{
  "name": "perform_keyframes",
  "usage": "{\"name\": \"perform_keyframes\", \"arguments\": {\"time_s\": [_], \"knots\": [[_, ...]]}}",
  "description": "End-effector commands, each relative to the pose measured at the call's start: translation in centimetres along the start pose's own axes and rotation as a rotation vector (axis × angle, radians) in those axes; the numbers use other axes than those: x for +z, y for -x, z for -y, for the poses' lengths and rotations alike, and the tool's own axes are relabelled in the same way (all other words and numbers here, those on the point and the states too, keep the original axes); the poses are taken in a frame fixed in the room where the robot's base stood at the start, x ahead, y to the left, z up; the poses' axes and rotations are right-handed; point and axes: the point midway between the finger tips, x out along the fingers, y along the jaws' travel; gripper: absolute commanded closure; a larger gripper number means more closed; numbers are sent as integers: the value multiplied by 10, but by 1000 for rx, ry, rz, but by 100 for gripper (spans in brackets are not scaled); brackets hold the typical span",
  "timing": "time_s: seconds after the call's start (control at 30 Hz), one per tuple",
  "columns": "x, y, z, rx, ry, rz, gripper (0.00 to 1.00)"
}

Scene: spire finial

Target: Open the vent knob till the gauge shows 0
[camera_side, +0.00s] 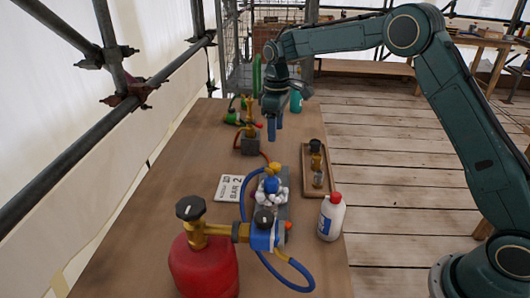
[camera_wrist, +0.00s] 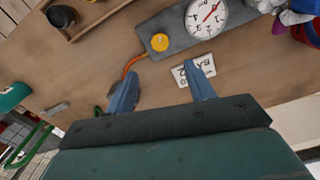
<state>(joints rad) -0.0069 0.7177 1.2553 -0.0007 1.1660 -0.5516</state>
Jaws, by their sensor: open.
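The vent knob (camera_wrist: 160,42) is a small yellow cap on the end of a grey block. It also shows in the side view (camera_side: 273,168). The gauge (camera_wrist: 206,18) is a white dial on the same block, with a red needle pointing to the upper right in the wrist view. Its numbers are too small to read surely. My gripper (camera_side: 272,137) points down, above the table on the far side of the knob. In the wrist view my gripper (camera_wrist: 165,72) has its two blue fingers apart and empty, with the knob beyond the tips.
A white lettered card (camera_side: 230,188) lies left of the block. A red tank (camera_side: 204,268) with valve and blue hose stands in front, a white bottle (camera_side: 331,217) at right. A wooden tray (camera_side: 318,188) holds fittings. Brass fittings (camera_side: 249,130) with an orange hose stand behind.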

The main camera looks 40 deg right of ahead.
Motion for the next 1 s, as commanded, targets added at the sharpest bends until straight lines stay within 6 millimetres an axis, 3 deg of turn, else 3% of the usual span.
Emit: {"name": "perform_keyframes", "arguments": {"time_s": [0.2,0.77,1.0], "knots": [[0,17,0,0,0,-1,47],[3,24,2,3,-6,-5,47],[20,54,12,21,-43,-36,47]]}}
